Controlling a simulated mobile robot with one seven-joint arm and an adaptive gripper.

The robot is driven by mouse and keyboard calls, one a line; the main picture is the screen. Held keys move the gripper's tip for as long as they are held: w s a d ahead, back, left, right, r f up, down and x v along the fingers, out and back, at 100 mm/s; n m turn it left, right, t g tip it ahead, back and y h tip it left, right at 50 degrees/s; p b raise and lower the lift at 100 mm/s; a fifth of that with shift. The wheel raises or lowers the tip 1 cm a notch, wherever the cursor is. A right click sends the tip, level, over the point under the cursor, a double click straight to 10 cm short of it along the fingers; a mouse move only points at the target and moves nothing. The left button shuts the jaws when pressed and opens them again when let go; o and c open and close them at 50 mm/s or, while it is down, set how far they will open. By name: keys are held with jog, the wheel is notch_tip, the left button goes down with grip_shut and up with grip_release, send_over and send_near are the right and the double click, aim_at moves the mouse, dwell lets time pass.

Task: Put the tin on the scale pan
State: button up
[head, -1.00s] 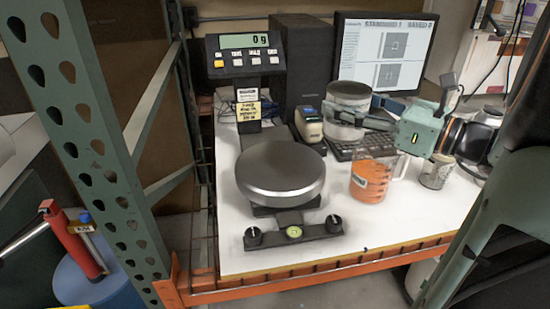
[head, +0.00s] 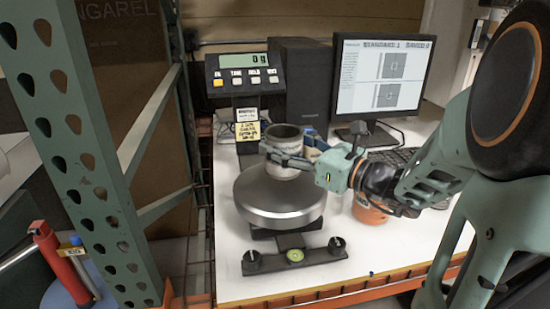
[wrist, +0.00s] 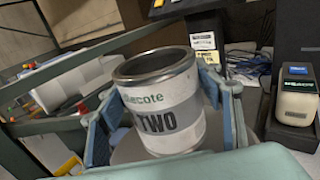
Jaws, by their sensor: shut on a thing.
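The tin (head: 284,171) is an open-topped metal can with a pale label. In the wrist view, the tin (wrist: 168,118) shows "TWO" on a grey band and stands upright between the two fingers. My gripper (head: 290,158) is shut on its sides. The scale display (head: 243,61) appears to read 0.
A monitor (head: 382,78) and a dark box (head: 300,75) stand behind. A small label-marked device (wrist: 297,95) is right of the tin. A green rack post (head: 92,150) rises at the left.

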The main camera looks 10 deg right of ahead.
jog(key=shift+w+a+f+b, duration=0.15)
jog(key=shift+f+b, duration=0.1)
jog(key=shift+f, duration=0.7)
jog(key=shift+w+a+f+b, duration=0.1)
jog(key=shift+f+b, duration=0.1)
jog(key=shift+f, duration=0.75)
jog(key=shift+f, duration=0.2)
jog(key=o, duration=1.2)
jog(key=shift+c, duration=0.2)
jog(key=shift+r, duration=0.1)
jog(key=shift+s+r, duration=0.15)
jog(key=v, duration=1.2)
jog(key=shift+p, duration=0.4)
